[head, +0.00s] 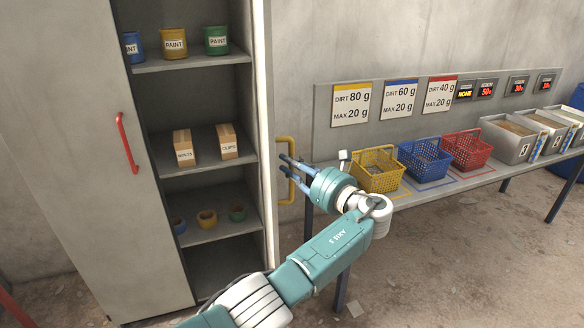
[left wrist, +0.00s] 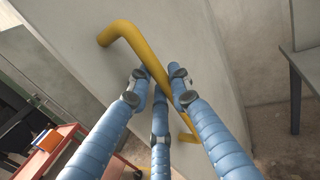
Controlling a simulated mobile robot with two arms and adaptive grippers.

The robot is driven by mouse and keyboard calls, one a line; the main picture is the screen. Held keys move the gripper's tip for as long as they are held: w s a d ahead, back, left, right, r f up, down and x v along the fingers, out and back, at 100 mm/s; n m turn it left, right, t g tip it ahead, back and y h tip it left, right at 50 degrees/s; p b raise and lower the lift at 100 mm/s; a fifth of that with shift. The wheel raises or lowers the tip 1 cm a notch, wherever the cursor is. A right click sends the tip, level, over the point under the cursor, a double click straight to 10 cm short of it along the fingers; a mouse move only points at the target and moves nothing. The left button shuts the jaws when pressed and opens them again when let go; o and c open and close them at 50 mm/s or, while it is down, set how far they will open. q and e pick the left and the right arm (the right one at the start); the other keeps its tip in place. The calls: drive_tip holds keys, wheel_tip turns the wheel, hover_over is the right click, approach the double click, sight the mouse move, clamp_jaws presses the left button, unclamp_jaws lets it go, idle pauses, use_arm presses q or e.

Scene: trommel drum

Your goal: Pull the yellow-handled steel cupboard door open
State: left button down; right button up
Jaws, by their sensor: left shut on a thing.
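The yellow handle (head: 288,140) is a bar on the outer face of the steel cupboard door (head: 262,110). In the head view this door stands swung out and is seen nearly edge-on, so the shelves behind it show. My left gripper (head: 291,167) comes to the handle from the right and is shut on it. In the left wrist view the yellow handle (left wrist: 142,48) runs slantwise between the blue fingers of my left gripper (left wrist: 160,85), with the grey door face (left wrist: 80,50) behind. My right gripper is in neither view.
The cupboard's other door (head: 70,170), with a red handle (head: 128,143), is shut. Shelves hold paint tins (head: 173,43), small boxes (head: 227,141) and rolls (head: 207,218). Right of my gripper is a bench (head: 440,187) with yellow (head: 378,172), blue (head: 424,160) and red (head: 467,150) baskets.

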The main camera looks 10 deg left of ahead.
use_arm(q)
drive_tip(key=shift+a, duration=0.1)
drive_tip(key=c, duration=1.6)
unclamp_jaws()
drive_tip(key=shift+v, duration=3.75)
drive_tip(key=shift+f, duration=0.1)
